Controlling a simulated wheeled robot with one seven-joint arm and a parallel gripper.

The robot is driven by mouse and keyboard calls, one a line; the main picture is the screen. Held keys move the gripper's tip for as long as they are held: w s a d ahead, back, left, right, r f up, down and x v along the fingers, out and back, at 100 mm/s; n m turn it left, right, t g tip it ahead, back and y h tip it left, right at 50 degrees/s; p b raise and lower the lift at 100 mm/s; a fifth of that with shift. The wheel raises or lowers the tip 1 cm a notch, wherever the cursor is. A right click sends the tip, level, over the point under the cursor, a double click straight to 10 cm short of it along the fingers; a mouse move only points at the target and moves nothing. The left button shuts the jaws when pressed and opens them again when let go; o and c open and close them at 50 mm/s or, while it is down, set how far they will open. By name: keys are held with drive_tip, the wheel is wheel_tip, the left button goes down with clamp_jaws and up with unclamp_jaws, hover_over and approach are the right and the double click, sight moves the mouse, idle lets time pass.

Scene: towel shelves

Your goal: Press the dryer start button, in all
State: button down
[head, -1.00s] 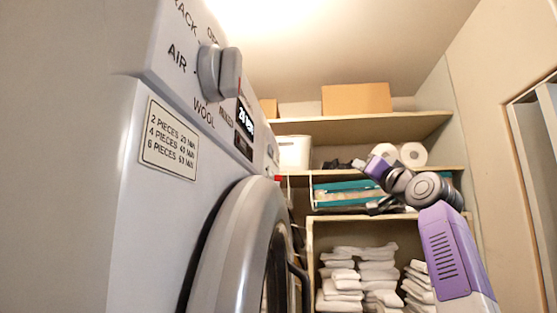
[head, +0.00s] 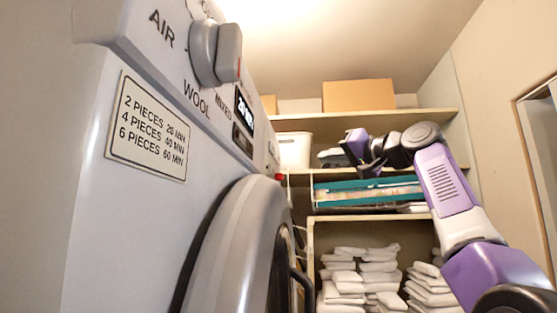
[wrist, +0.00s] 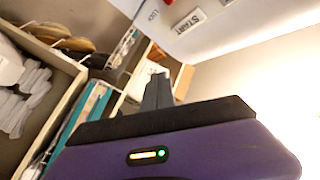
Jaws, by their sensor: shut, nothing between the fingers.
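The dryer (head: 120,210) fills the left of the head view, with its control panel seen at a steep angle. In the wrist view a white START label (wrist: 190,22) shows on the panel (wrist: 225,20) at the top. A small red part (wrist: 168,2) is cut off by the top edge beside it; I cannot tell whether it is the button. My gripper (head: 352,146) is to the right of the dryer, in front of the shelves and apart from the panel. Its closed fingers (wrist: 158,90) show in the wrist view, empty.
The dryer has a grey dial (head: 215,52), a lit display (head: 244,108), a printed time sign (head: 147,128) and a round door (head: 225,245). Shelves (head: 385,168) behind hold folded white towels (head: 375,270), a teal-edged tray (head: 367,190), a white bin (head: 294,150) and a cardboard box (head: 358,94).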

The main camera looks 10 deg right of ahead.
sight(277, 159)
drive_tip(key=shift+a, duration=0.1)
drive_tip(key=w+a, duration=0.2)
drive_tip(key=a, duration=0.6)
drive_tip(key=shift+w, duration=0.35)
drive_tip(key=shift+a, duration=0.2)
idle(1.7)
drive_tip(key=shift+w+a, duration=0.1)
drive_tip(key=shift+a, duration=0.2)
